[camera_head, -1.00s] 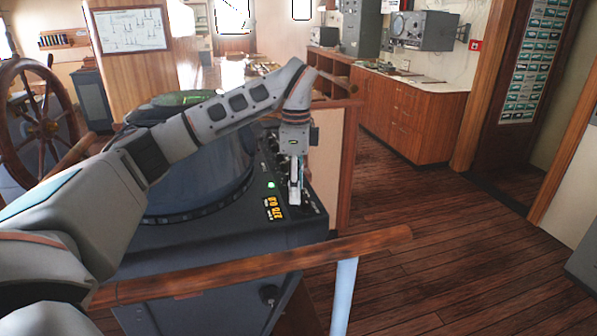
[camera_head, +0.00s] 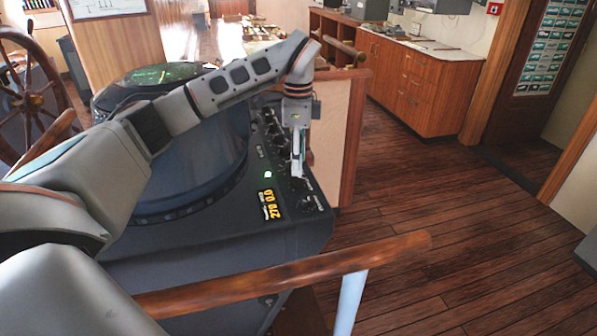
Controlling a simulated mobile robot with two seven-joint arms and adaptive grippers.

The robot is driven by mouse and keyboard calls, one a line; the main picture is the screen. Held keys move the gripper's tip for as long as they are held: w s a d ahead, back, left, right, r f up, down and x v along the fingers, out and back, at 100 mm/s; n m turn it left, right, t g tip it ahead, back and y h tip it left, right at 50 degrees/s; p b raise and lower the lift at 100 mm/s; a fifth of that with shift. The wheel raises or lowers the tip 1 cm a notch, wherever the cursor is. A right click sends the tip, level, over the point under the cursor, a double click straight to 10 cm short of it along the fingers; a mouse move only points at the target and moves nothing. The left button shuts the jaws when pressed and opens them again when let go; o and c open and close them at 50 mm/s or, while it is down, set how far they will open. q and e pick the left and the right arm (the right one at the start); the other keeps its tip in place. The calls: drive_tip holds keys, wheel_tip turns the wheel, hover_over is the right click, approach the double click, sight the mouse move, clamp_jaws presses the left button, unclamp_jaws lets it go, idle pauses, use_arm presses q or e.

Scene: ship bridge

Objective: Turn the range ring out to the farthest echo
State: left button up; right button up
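The radar console (camera_head: 215,225) stands in front of me with a round dark hood and a green-lit screen (camera_head: 160,74) on top, partly behind my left arm. Its right-hand panel has several black knobs (camera_head: 309,204), a green light (camera_head: 268,175) and a yellow digital readout (camera_head: 270,204) that seems to read 270 and 0.0. My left gripper (camera_head: 298,173) points down over the knobs along the panel's right edge. Its fingers look close together; I cannot tell whether they touch or hold a knob. The range ring on the screen is too small to make out. My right gripper is out of view.
A wooden handrail (camera_head: 290,273) on a pale post (camera_head: 348,305) crosses in front of the console. A wooden ship's wheel (camera_head: 30,95) stands at left. A wooden partition (camera_head: 340,130) stands just right of the panel. The plank floor (camera_head: 450,220) at right is clear.

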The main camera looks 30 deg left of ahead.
sight(298, 181)
use_arm(q)
drive_tip(key=shift+f, duration=2.4)
clamp_jaws()
